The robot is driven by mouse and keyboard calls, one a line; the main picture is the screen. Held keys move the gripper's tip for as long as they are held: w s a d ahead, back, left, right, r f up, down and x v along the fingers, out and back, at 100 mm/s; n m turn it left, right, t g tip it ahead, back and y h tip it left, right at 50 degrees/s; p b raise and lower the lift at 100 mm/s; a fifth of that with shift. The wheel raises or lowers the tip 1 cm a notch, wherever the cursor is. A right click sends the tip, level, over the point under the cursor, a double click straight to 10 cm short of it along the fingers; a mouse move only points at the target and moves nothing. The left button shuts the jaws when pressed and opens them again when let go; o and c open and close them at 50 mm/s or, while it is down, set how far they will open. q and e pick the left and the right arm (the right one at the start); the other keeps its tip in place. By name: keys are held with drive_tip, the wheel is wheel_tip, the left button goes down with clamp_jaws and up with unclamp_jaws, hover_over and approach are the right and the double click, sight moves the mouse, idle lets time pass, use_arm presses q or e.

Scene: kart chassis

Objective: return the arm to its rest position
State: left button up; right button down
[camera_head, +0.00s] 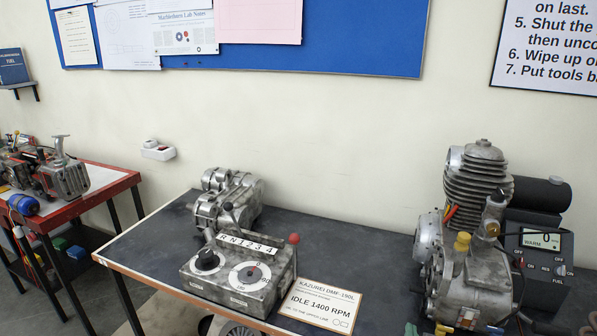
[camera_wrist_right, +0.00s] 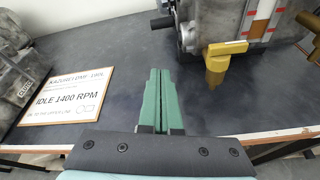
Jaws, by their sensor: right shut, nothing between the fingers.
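My right gripper shows in the right wrist view (camera_wrist_right: 158,72), its two green fingers shut together and empty above the dark bench top. In the head view only a small green tip of it (camera_head: 411,328) shows at the bottom edge, between the idle placard and the engine. The rest of the right arm is out of the frame. My left gripper is in neither view.
The finned engine (camera_head: 482,185) stands right of my gripper, with a yellow lever (camera_wrist_right: 222,62) close by. The idle placard (camera_head: 318,304) lies left, beside the gear selector box (camera_head: 235,275). A gearbox (camera_head: 228,200) stands behind. A red-edged table (camera_head: 115,178) is far left.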

drive_tip(key=s+a+f+m+g+y, duration=0.1)
drive_tip(key=s+a+f+m+y, duration=0.1)
drive_tip(key=s+a+f+m, duration=0.4)
drive_tip(key=s+a+f+m+g+y, duration=0.2)
drive_tip(key=s+a+f+m+y, duration=0.15)
drive_tip(key=s+m, duration=0.5)
drive_tip(key=s+a+m+y, duration=0.1)
drive_tip(key=s+a+m, duration=0.1)
drive_tip(key=s+m, duration=0.4)
drive_tip(key=s+a+m+y, duration=0.1)
drive_tip(key=s+a+m, duration=0.1)
drive_tip(key=s+m, duration=0.3)
drive_tip(key=shift+s+a+r+m+g, duration=0.25)
drive_tip(key=shift+s+r+m+g, duration=0.15)
drive_tip(key=shift+s, duration=0.55)
drive_tip(key=shift+s+d+f+y, duration=0.1)
drive_tip(key=shift+d+y, duration=0.05)
drive_tip(key=shift+y, duration=0.1)
